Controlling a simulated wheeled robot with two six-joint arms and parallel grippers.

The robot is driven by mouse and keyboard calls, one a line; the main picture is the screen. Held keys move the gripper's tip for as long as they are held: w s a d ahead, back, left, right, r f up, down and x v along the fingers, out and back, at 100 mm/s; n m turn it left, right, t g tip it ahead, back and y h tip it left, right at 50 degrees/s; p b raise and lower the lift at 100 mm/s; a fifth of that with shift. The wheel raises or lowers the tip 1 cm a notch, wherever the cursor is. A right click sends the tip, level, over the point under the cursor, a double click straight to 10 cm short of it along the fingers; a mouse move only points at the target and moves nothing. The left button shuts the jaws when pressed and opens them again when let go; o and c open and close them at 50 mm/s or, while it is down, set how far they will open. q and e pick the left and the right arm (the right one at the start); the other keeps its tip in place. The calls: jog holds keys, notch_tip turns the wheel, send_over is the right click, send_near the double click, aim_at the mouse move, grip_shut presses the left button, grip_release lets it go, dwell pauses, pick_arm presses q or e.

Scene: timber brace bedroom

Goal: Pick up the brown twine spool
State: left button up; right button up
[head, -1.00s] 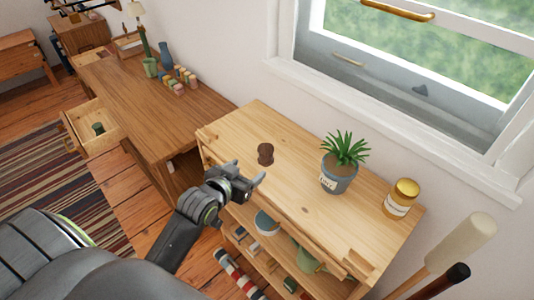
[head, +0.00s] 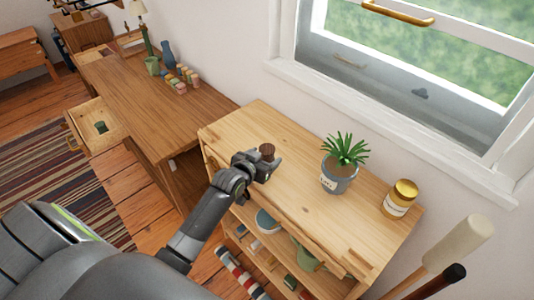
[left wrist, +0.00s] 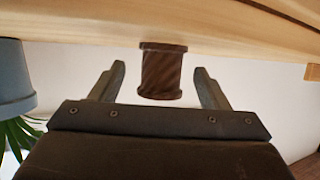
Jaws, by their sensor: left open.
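The brown twine spool (head: 267,150) stands on top of the light wooden shelf unit (head: 310,205), and its lower part is hidden by my gripper in the head view. In the left wrist view the dark brown, ribbed spool (left wrist: 162,72) shows between the two fingers, with a gap on each side. My left gripper (head: 268,165) is open at the spool, and in the left wrist view its fingertips (left wrist: 162,82) are apart on either side of it. My right gripper is not in view.
A potted plant (head: 338,178) stands on the shelf top to the right of the spool, with a gold-lidded jar (head: 400,198) farther right. The window wall (head: 235,60) rises behind. A brown desk (head: 150,110) is at the left.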

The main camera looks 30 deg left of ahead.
pick_arm(q)
jog(key=shift+x, duration=1.4)
jog(key=shift+c, duration=0.2)
jog(key=c, duration=1)
